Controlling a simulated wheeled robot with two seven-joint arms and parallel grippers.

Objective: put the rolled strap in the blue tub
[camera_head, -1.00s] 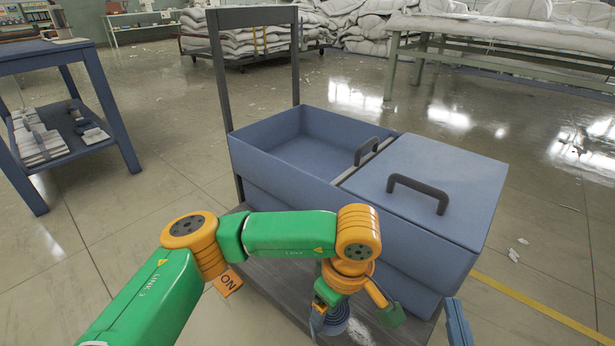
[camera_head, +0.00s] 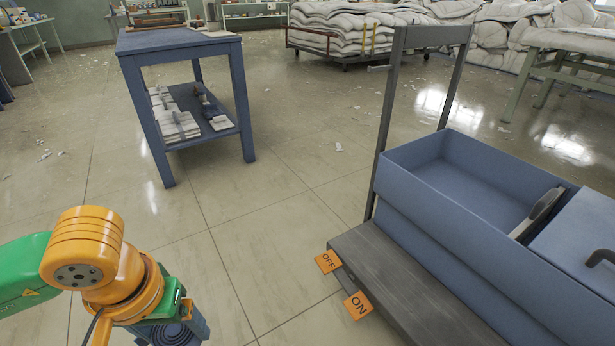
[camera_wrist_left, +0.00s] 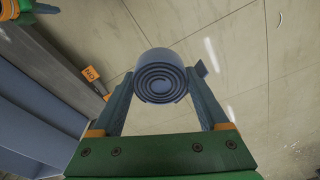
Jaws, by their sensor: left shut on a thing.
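The rolled strap (camera_wrist_left: 160,78) is a blue-grey spiral coil. My left gripper (camera_head: 172,328) is shut on it, with one finger on each side of the coil in the left wrist view. In the head view the strap (camera_head: 176,337) is partly hidden by the gripper at the bottom left edge. The gripper is left of the cart, over the floor. My right gripper is out of view.
The cart has a dark platform (camera_head: 395,285) with orange OFF and ON tags, and an upright grey frame (camera_head: 388,130). A lidded blue section (camera_head: 590,240) adjoins the tub at right. A blue table (camera_head: 180,45) stands behind. Floor between is clear.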

